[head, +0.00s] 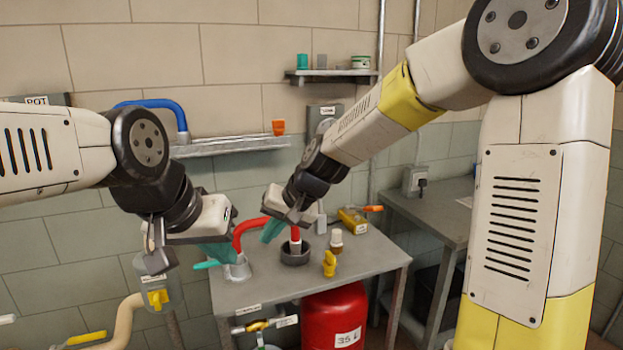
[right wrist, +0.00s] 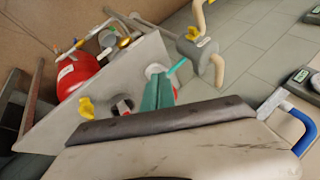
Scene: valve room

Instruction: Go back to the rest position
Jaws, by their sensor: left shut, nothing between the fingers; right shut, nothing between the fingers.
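My right gripper (head: 273,231) also has teal fingers, which are together and empty, above the table beside a red hose (head: 246,229). Its fingers also show in the right wrist view (right wrist: 158,92). Neither gripper holds anything. The left fingers are partly hidden by the hand.
A red tank (head: 336,315) stands below. A pipe with a yellow valve (head: 158,299) is at left. A wall shelf (head: 235,146) runs behind.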

